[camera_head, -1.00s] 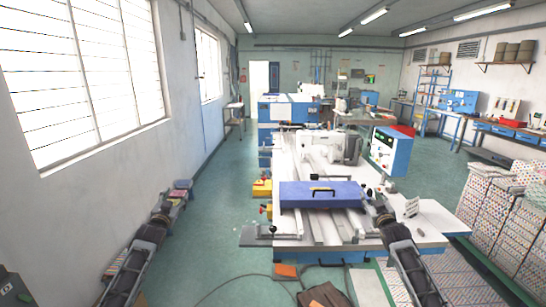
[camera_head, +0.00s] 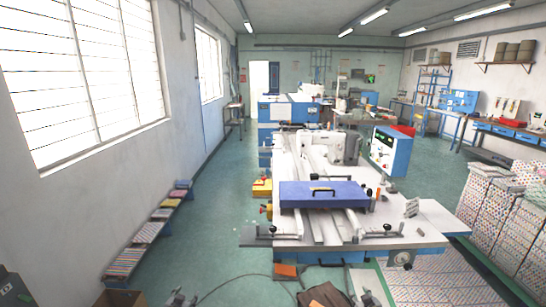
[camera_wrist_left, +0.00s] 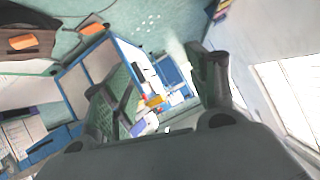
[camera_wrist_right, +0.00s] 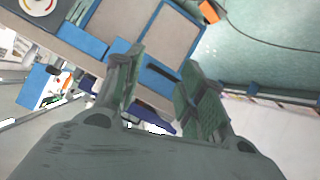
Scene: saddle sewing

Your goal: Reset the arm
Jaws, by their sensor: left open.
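My left gripper (camera_head: 178,298) is at the bottom edge of the head view, low over the floor to the left of the machine table. In the left wrist view its fingers (camera_wrist_left: 158,85) are spread, with nothing between them. My right gripper (camera_head: 368,298) is at the bottom edge, in front of the machine table. In the right wrist view its fingers (camera_wrist_right: 162,75) stand apart and hold nothing. Most of both arms is out of the head view.
The white machine table (camera_head: 425,232) carries a blue plate with a black handle (camera_head: 325,195) and a sewing machine (camera_head: 342,147). Striped stacks (camera_head: 145,232) stand along the left wall. Patterned stacks (camera_head: 500,215) stand at right.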

